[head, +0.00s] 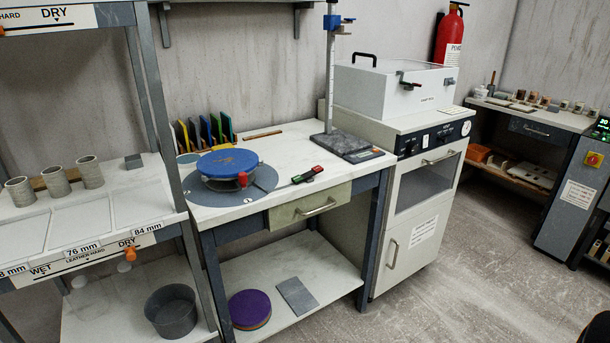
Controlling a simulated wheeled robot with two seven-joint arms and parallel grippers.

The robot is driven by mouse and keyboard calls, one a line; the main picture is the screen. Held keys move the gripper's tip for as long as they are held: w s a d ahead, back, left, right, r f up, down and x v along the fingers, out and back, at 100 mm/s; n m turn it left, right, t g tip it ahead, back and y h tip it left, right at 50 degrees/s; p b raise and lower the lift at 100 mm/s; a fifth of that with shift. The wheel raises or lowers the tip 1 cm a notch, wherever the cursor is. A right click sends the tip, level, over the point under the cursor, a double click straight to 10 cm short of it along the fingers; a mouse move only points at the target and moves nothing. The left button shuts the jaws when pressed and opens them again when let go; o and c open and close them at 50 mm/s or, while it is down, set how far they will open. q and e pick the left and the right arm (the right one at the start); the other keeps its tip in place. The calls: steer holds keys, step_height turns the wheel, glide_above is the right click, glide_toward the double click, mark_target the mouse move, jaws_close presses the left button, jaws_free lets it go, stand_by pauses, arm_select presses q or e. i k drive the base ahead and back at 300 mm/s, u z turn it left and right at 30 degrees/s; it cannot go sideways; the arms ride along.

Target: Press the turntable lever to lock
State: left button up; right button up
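The turntable has a round blue top (228,162) and a wide grey base plate (262,183). It stands on the left part of the white worktable (290,150). A small red knob (243,180) shows at the front of the turntable, just under the rim of the top. A short bar with a red and a green part (308,174) lies to the right of the base plate near the table's front edge. I cannot tell which of these is the lever, or whether it is locked. Neither of my grippers is in view.
Left is a shelf rack (145,75) with several grey cylinders. Behind the turntable stand several coloured upright plates (207,130). A stand with a tall post (331,80) and a white cabinet (390,85) are right. A drawer (310,205) sits under the tabletop. Floor at front right is clear.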

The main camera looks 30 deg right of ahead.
mark_target(297, 179)
steer(key=k, duration=0.7)
steer(key=z, duration=0.3)
steer(key=i, duration=0.75)
steer(key=z, duration=0.45)
steer(key=i, duration=0.8)
steer(key=u, duration=0.1)
